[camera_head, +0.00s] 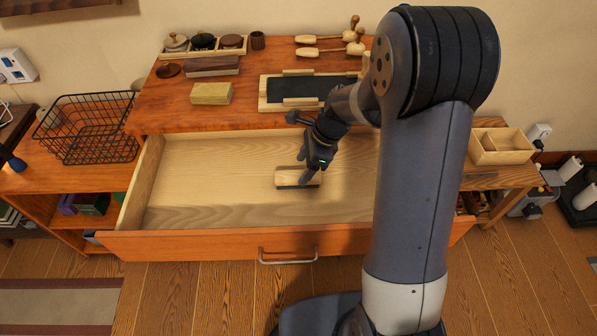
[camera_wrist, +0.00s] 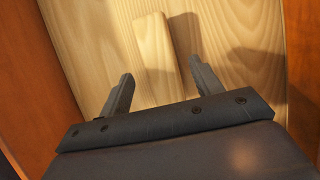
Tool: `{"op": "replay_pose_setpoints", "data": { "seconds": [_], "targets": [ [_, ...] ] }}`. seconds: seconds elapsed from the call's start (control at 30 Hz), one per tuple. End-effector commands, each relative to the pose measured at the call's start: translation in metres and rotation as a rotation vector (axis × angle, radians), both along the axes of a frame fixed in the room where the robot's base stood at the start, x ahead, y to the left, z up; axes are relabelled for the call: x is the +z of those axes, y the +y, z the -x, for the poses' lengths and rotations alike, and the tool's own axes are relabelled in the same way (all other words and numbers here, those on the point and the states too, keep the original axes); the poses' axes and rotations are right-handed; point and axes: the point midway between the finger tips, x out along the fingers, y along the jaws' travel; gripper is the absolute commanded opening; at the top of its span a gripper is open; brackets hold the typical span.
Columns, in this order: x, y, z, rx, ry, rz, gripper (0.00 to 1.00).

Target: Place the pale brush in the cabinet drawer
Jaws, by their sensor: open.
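The pale brush (camera_head: 290,178) is a small light wooden block with a dark lower edge. It lies on the floor of the open cabinet drawer (camera_head: 195,175), near the middle. My gripper (camera_head: 311,172) is inside the drawer, at the brush's right end in the head view. In the wrist view, the brush (camera_wrist: 152,45) extends from between and beyond the fingertips of my gripper (camera_wrist: 161,72). The fingers are apart, with visible gaps beside the brush. The brush's near end shows between the fingers, and my gripper hides part of it in the head view.
The cabinet top (camera_head: 190,108) stands behind the drawer, with a yellowish block (camera_head: 212,93), a dark board in a wooden frame (camera_head: 310,89) and wooden-handled tools (camera_head: 325,50). A black wire basket (camera_head: 88,128) is at left, a wooden box (camera_head: 500,147) at right. The drawer's left side is clear.

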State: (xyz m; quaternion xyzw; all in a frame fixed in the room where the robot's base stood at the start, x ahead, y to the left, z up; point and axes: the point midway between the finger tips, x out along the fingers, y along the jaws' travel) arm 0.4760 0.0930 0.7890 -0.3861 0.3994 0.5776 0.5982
Motion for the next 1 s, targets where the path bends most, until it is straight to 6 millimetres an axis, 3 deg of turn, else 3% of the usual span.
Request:
{"op": "replay_pose_setpoints", "data": {
  "seconds": [0.03, 0.2, 0.4, 1.0],
  "targets": [
    [0.013, -0.005, -0.001, -0.002, -0.005, 0.0, 0.61],
    [0.044, -0.018, 0.0, -0.002, -0.003, 0.0, 0.61],
    [0.063, -0.026, 0.001, 0.0, -0.001, 0.0, 0.61],
    [0.067, -0.028, 0.001, 0.0, 0.001, 0.0, 0.61]
  ]
}}
